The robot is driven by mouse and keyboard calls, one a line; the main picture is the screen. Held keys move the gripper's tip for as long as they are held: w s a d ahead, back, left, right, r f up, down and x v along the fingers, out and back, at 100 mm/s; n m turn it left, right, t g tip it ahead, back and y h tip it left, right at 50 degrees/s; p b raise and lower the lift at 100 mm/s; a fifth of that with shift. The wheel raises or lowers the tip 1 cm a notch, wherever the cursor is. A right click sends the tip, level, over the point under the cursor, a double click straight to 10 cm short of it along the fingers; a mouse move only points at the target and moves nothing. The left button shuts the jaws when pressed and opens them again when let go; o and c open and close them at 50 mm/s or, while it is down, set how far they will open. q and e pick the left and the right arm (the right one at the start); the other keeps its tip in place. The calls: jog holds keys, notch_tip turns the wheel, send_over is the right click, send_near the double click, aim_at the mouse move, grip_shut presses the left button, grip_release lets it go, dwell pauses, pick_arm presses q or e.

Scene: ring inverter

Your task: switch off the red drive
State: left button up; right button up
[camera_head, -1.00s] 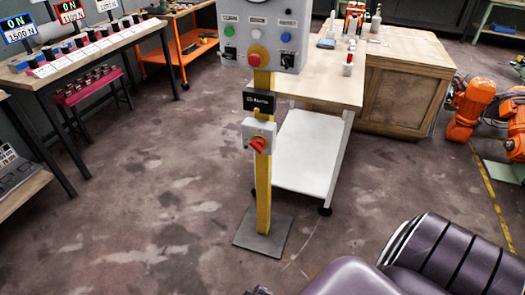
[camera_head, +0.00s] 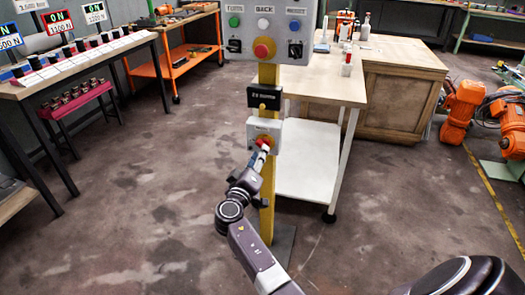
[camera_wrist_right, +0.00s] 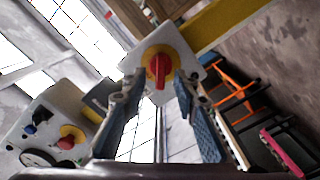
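A grey box with a red rotary knob on a yellow disc (camera_wrist_right: 158,68) is fixed low on a yellow post. In the head view this switch box (camera_head: 253,130) is partly hidden behind my right gripper (camera_head: 262,147). In the right wrist view my right gripper (camera_wrist_right: 158,88) is open, its two fingers on either side below the red knob. I cannot tell whether they touch it. A red-framed display (camera_head: 57,21) at the upper left reads ON. My left gripper is not in view.
Above the switch, the post (camera_head: 268,75) carries a black label (camera_head: 264,97) and a control panel (camera_head: 240,42) with buttons and a red mushroom button (camera_head: 263,47). A wooden table (camera_head: 330,88) with a white lower shelf stands close behind. Floor left of the post is clear.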

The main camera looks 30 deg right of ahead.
jog(key=x, duration=0.3)
jog(key=shift+w+d+f, duration=0.1)
jog(key=shift+w+d, duration=0.1)
jog(key=shift+c, duration=0.3)
grip_shut()
